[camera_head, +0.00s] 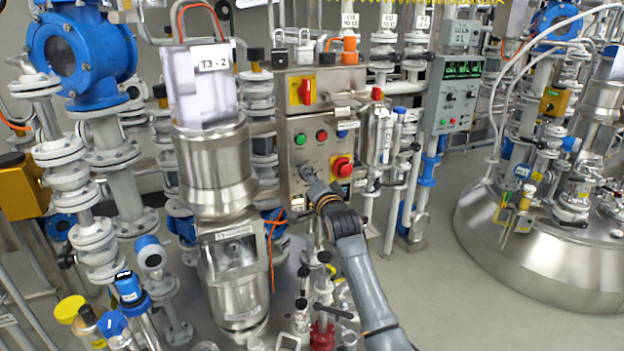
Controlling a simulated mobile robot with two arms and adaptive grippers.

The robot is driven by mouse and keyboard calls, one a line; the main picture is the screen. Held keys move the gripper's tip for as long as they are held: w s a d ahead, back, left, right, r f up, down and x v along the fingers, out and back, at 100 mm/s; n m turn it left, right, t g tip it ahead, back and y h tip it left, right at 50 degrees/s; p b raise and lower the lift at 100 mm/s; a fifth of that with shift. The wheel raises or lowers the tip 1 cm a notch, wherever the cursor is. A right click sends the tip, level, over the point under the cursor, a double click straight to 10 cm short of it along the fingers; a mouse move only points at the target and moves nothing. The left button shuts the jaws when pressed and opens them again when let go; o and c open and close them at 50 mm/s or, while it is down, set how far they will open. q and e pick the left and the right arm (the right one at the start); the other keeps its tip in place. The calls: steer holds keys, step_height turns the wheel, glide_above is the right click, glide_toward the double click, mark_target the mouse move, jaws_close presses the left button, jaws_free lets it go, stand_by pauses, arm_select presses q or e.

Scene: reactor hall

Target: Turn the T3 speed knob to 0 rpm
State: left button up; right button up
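The steel control panel (320,112) stands in the middle of the head view, beside the motor labelled T3 - 2 (213,65). It carries a green button (300,139), a red button (321,135), a blue button (342,133) and a red rotary switch on a yellow plate (342,166). My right gripper (305,174) is at the panel's lower left, where a speed knob would be. My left gripper is not in view.
A red switch on yellow (302,91) sits on the panel's upper part. Padlocks (305,48) stand on top. A grey box with green displays (452,95) is to the right. Pipes and valves crowd the left; a steel vessel lid (540,245) fills the right.

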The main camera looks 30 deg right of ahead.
steer(key=m+y+p, duration=0.1)
steer(key=m+p, duration=0.1)
steer(key=m, duration=0.9)
steer(key=m+y+p, duration=0.2)
steer(key=m, duration=0.9)
steer(key=m+y+p, duration=0.1)
steer(key=m+p, duration=0.1)
steer(key=m, duration=0.9)
steer(key=shift+d+f+y, duration=0.15)
steer(key=shift+f+y, duration=0.05)
steer(key=shift+y, duration=0.1)
steer(key=shift+p, duration=0.3)
stand_by(0.4)
steer(key=o, duration=1.2)
steer(key=shift+c, duration=0.2)
